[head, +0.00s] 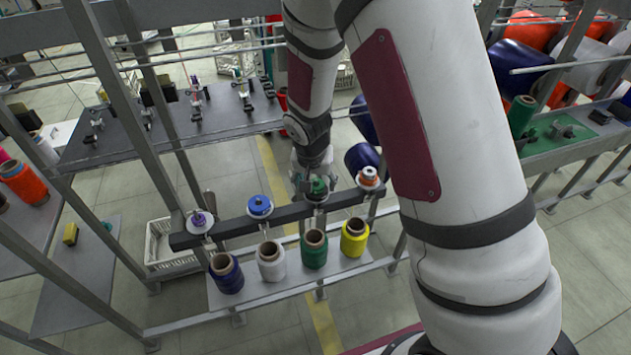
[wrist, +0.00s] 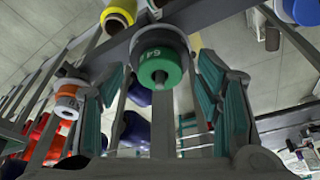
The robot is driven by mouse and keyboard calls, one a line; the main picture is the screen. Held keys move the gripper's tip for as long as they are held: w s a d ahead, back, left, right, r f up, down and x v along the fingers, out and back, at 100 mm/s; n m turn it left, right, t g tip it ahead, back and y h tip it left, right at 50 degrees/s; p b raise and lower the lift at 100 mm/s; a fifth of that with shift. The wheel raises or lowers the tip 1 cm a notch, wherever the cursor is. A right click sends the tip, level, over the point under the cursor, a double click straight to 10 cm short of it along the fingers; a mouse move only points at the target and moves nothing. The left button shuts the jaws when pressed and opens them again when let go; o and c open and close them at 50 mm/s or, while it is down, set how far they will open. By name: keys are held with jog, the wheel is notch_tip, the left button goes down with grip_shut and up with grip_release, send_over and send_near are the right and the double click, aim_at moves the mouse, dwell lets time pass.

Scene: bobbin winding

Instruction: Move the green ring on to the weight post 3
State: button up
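The green ring (head: 319,187) sits at the third position from the left on a dark rail (head: 290,214), partly hidden by my gripper (head: 309,181). In the wrist view the green ring (wrist: 160,66) lies against a grey disc (wrist: 158,38), with a grey post tip (wrist: 160,77) showing at its centre. My gripper's green-padded fingers (wrist: 158,70) stand apart on either side of the ring, with visible gaps. The gripper is open and holds nothing. I cannot read any post numbers.
On the rail are a purple-and-white ring (head: 199,219), a blue ring (head: 260,205) and an orange-and-white ring (head: 369,175). Below stand blue (head: 226,276), white (head: 271,264), green (head: 314,252) and yellow (head: 355,240) spools.

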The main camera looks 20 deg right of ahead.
jog(key=s+r+n+t+y, duration=0.1)
jog(key=s+r, duration=0.5)
jog(key=r, duration=0.6)
jog(key=s+r+n, duration=0.1)
jog(key=s+r, duration=0.5)
jog(key=r, duration=0.6)
jog(key=s+r+n+t+b, duration=0.1)
jog(key=s+r+n, duration=0.3)
jog(key=s, duration=0.8)
jog(key=shift+s+d+r+t+y+b, duration=0.15)
jog(key=shift+d+r+t+y+b, duration=0.1)
jog(key=shift+r+t+y+b, duration=0.05)
